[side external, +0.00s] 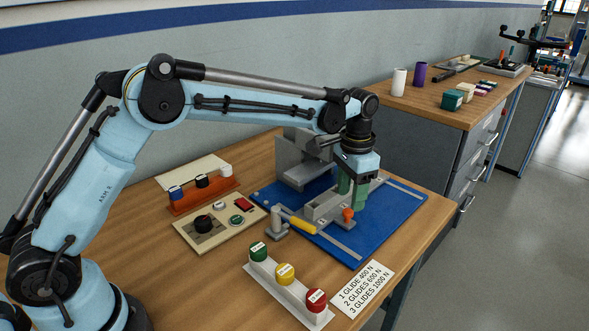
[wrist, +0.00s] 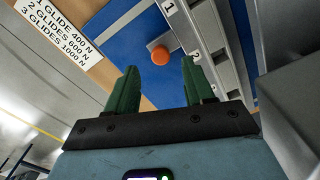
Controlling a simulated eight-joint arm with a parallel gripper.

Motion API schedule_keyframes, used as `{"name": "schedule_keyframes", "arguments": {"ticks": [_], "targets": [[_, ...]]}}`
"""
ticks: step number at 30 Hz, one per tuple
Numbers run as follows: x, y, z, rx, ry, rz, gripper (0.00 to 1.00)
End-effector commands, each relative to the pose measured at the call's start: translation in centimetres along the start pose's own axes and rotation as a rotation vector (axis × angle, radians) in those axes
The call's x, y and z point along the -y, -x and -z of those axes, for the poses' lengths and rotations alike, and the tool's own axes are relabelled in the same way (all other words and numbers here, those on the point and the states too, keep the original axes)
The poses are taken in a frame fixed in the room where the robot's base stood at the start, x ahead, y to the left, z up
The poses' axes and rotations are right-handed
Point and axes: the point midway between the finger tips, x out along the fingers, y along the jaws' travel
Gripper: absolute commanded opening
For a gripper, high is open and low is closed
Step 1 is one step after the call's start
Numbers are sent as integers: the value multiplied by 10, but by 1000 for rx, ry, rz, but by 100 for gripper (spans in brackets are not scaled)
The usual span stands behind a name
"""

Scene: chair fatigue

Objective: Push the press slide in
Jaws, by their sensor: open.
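My gripper (side external: 350,196) points down over the blue base plate (side external: 372,226), with its two green fingers apart and nothing visible between them. A grey press assembly stands on the plate, with a tall grey block (side external: 290,165) at the back and a low grey rail (side external: 322,208) in front. I cannot tell for sure which part is the slide. An orange knob (side external: 348,214) sits beside the rail, close to my fingers. In the wrist view the orange knob (wrist: 160,55) shows just beyond the fingertips, and the numbered grey rail (wrist: 206,40) lies behind the right finger.
A yellow handle (side external: 302,225) lies left of the rail. A control panel (side external: 216,226), an orange rack (side external: 203,195) and a strip with green, yellow and red buttons (side external: 287,289) stand nearer my base. A printed card (side external: 362,288) lies at the table's front edge.

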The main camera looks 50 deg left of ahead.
Motion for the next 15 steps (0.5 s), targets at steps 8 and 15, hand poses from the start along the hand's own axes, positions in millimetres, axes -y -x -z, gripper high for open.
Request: {"name": "schedule_keyframes", "arguments": {"ticks": [8,15], "targets": [[0,55,0,-1,0,0,53],[0,77,0,-1,0,0,53]]}}
